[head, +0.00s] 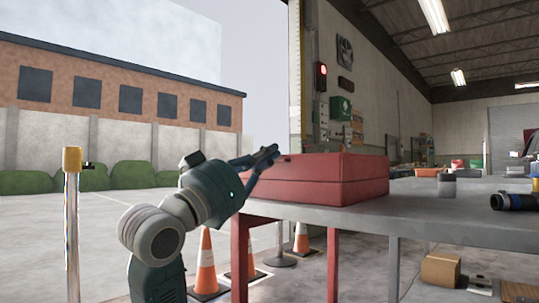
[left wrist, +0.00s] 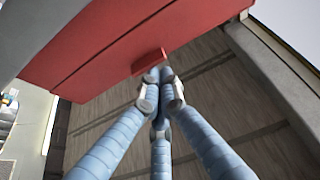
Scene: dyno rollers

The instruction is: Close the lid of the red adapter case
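The red adapter case (head: 345,182) sits at the left end of the grey table. A seam runs along its side, and its lid looks down on the base; I cannot tell whether it is fully shut. In the left wrist view, the case (left wrist: 95,45) fills the upper left, with a small red tab (left wrist: 149,61) sticking out from its side. My left gripper (head: 272,153) is at the case's left end, near its top edge. In the left wrist view its fingertips (left wrist: 161,76) are together right by the tab; contact is unclear. My right gripper is not in view.
The grey table (head: 440,216) extends right. A small grey-lidded jar (head: 446,186) and a dark cylindrical object (head: 514,202) stand or lie on it. A cardboard box (head: 440,269) is below. Traffic cones (head: 206,265) stand on the ground behind my left arm.

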